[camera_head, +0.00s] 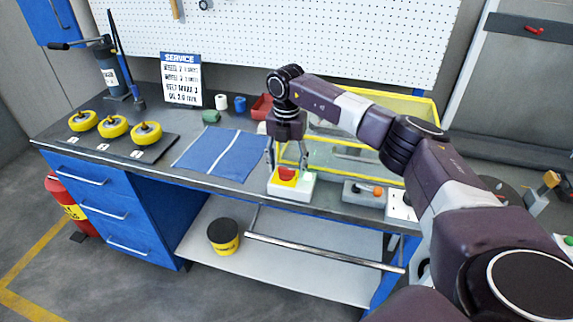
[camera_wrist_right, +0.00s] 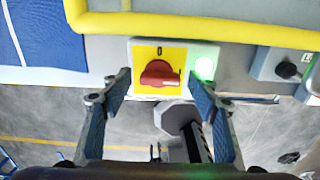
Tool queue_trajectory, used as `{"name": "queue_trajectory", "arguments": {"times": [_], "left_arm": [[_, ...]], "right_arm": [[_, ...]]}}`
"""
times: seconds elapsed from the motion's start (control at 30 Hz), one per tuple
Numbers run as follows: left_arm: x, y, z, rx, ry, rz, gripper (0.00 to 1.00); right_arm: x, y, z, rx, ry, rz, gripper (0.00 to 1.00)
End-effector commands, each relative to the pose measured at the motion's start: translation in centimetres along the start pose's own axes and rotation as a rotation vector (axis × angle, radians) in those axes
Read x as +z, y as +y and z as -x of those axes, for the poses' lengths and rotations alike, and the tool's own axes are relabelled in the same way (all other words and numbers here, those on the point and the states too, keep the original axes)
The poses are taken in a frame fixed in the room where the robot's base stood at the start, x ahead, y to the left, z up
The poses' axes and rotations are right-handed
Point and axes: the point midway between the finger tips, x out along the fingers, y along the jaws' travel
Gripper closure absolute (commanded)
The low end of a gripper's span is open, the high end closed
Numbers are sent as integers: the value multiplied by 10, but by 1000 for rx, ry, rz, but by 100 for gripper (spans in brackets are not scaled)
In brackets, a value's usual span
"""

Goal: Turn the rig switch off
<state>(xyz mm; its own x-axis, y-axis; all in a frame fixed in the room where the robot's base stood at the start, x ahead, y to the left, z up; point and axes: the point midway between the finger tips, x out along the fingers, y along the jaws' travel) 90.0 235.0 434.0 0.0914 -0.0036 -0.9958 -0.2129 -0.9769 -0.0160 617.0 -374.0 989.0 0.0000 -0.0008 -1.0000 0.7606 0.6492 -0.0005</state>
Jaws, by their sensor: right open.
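The rig switch (camera_head: 287,174) is a red knob on a yellow plate, on a white box (camera_head: 304,188) at the bench's front edge. In the right wrist view the red knob (camera_wrist_right: 158,74) lies roughly crosswise, and a "0" mark shows beyond it. A green lamp (camera_wrist_right: 205,68) glows beside the yellow plate. My right gripper (camera_head: 287,162) points down over the switch box. Its open fingers also show in the right wrist view (camera_wrist_right: 160,84), one on each side of the knob, with nothing held. I cannot tell whether they touch it. My left gripper is not in view.
A yellow-framed clear guard (camera_head: 425,105) stands behind the switch. A blue mat (camera_head: 210,152) and several yellow wheels (camera_head: 114,126) lie to the left. A yellow-black tub (camera_head: 223,237) stands on the lower shelf.

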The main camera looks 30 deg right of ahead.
Motion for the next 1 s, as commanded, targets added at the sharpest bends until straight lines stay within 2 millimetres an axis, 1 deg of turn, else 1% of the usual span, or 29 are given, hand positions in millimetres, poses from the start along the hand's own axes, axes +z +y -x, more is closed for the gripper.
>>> {"name": "queue_trajectory", "arguments": {"times": [0.1, 0.4, 0.5, 0.77, 1.0], "left_arm": [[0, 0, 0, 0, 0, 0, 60], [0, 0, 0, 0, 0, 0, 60], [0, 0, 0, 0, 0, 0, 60], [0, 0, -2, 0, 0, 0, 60], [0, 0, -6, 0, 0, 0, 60]], "right_arm": [[0, 0, 0, 0, 0, 0, 45], [0, 0, 0, 0, 0, 0, 78], [0, 0, 0, 0, 0, 0, 87], [0, 0, 0, 0, 0, 29, 87], [1, 0, 0, 0, 0, 153, 87]]}}
